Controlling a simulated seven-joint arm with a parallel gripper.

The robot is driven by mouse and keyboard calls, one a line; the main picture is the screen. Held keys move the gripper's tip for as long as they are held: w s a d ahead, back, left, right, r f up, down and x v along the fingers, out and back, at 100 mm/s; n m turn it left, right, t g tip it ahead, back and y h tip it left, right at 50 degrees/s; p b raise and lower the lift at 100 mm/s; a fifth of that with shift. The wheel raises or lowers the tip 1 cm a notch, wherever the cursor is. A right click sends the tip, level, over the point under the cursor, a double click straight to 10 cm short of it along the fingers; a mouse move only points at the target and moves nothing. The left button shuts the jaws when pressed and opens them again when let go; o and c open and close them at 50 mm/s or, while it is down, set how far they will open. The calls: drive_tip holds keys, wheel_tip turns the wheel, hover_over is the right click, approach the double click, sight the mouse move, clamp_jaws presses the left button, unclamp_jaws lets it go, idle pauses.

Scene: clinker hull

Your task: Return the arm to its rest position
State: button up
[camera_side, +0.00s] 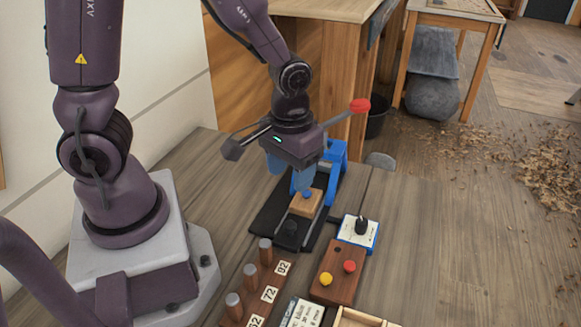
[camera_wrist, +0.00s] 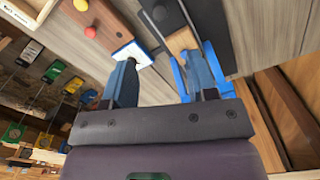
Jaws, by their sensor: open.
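My gripper (camera_side: 289,178) is above the black base plate (camera_side: 268,216), close to a blue frame (camera_side: 338,160) that stands at its far end. The blue fingers are apart with nothing visible between them. A wooden block (camera_side: 306,204) with a blue knob lies on the plate just below the fingers; whether a finger touches it I cannot tell. In the wrist view my gripper (camera_wrist: 160,78) also shows spread fingers, with the wooden block (camera_wrist: 182,40) and the blue frame (camera_wrist: 212,62) near the right-hand finger.
A white box with a black knob (camera_side: 358,231) and a wooden panel (camera_side: 337,275) with red and yellow buttons stand to the right. A rack of upright pegs (camera_side: 250,285) with number labels is in front. Open bench lies behind the plate on the left.

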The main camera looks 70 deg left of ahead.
drive_tip(key=shift+r, duration=0.1)
idle(0.3)
drive_tip(key=s+r+m+t, duration=0.2)
drive_tip(key=s+r, duration=0.1)
drive_tip(key=r, duration=0.6)
drive_tip(key=s+a+r+m+t, duration=0.1)
drive_tip(key=s+r+m+t, duration=0.1)
drive_tip(key=r, duration=0.6)
drive_tip(key=shift+s+a+r+m+t, duration=0.35)
drive_tip(key=shift+s+t, duration=0.45)
drive_tip(key=shift+s, duration=0.25)
idle(1.0)
